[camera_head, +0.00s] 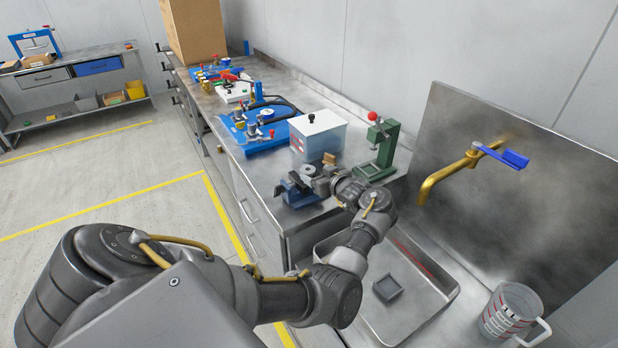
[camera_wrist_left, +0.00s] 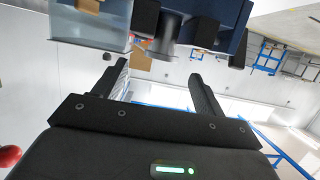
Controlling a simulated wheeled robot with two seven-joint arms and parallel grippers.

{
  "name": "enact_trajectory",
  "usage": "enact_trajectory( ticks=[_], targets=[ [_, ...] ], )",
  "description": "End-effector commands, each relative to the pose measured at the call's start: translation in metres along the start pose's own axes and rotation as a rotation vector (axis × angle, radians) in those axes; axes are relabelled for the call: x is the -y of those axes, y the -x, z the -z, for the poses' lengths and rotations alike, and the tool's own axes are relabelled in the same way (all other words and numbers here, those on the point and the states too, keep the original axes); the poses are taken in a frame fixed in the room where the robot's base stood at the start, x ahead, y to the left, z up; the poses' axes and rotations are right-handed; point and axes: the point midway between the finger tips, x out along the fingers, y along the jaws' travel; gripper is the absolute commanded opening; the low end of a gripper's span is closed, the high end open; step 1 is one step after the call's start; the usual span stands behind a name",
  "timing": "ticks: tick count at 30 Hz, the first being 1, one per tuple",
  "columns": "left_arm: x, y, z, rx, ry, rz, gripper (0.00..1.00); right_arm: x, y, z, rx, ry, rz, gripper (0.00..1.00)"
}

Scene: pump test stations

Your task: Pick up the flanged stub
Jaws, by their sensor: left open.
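The flanged stub (camera_head: 307,170) looks like a small grey round piece with a dark hole on top. It sits at the blue vise (camera_head: 297,193) on the steel bench. My left gripper (camera_head: 322,183) is open, close beside the vise on its right. In the left wrist view, which looks upside down, a grey flanged cylinder, apparently the stub (camera_wrist_left: 168,32), shows beyond the open fingers (camera_wrist_left: 151,70). It is apart from them, by the dark blue vise (camera_wrist_left: 225,30). My right gripper is not in view.
A clear lidded tank (camera_head: 320,138) stands behind the vise, and a green press (camera_head: 378,152) with a red knob stands to the right. A steel sink (camera_head: 425,300) lies in front, with a small grey square block inside. A measuring jug (camera_head: 508,312) stands at lower right.

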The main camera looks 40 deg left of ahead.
Motion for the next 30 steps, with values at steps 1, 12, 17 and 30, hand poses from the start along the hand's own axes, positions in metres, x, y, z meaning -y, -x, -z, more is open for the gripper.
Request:
enact_trajectory(
  ticks=[1,12,17,30],
  targets=[
    [0.002,-0.007,-0.004,-0.003,0.0,0.003,0.71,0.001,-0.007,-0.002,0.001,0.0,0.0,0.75],
    [0.003,-0.042,-0.006,-0.001,-0.001,-0.007,0.71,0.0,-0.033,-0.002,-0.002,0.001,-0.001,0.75],
    [0.006,-0.043,-0.004,0.0,0.0,-0.002,0.7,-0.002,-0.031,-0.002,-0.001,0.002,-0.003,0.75],
    [0.005,-0.043,-0.004,-0.001,0.0,-0.004,0.15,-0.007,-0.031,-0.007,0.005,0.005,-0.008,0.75]
  ],
)
